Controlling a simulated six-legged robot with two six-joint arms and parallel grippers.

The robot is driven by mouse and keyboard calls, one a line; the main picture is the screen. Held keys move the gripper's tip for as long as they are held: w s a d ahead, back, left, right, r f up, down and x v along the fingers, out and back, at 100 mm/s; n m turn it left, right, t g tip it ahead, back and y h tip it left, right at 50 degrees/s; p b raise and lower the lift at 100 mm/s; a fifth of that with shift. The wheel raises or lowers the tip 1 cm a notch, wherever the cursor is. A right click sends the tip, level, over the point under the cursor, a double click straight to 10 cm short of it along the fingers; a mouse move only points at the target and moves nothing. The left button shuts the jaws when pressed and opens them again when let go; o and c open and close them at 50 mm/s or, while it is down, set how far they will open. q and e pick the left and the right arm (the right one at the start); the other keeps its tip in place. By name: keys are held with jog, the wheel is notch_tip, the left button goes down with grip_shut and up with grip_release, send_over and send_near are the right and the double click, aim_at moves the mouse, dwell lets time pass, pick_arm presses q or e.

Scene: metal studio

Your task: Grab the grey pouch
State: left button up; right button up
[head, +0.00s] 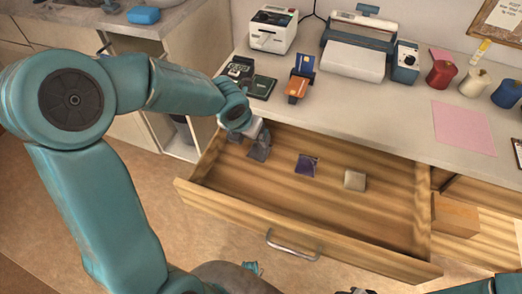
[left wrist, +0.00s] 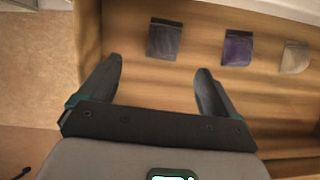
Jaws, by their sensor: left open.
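The grey pouch (left wrist: 164,40) lies flat in the open wooden drawer, leftmost of three pouches in the left wrist view. It is just beyond the fingertips of my left gripper (left wrist: 158,75), roughly in line with the gap between them. The jaws are open, with nothing between them. In the head view my left gripper (head: 259,150) is over the left part of the drawer, and I cannot clearly separate the pouch from the dark fingers there. My right gripper is not clearly in view; only bits of an arm show at the bottom edge.
A purple pouch (head: 306,165) and a beige pouch (head: 355,180) lie to the right in the drawer (head: 290,228). The drawer's wooden walls surround them.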

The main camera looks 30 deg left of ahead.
aim_at(259, 147)
pick_arm(q)
jog(key=b+x, duration=0.1)
jog(key=x, duration=0.3)
jog(key=shift+f, duration=0.2)
jog(key=shift+w+f+b, duration=0.2)
jog(key=shift+f+b, duration=0.2)
jog(key=shift+f, duration=0.1)
jog(key=b+x, duration=0.2)
jog(key=x, duration=0.1)
jog(key=b+x, duration=0.1)
jog(key=x, duration=0.1)
jog(key=shift+w+d+f, duration=0.15)
jog(key=shift+d, duration=0.2)
jog(key=shift+w+f, duration=0.1)
jog(key=shift+w, duration=0.05)
jog(key=shift+r, duration=0.2)
jog(key=shift+c, duration=0.3)
jog(key=c, duration=1.1)
jog(key=shift+o, duration=0.2)
pick_arm(e)
jog(key=f, duration=0.5)
jog(key=shift+s+f, duration=0.15)
jog(key=shift+s, duration=0.05)
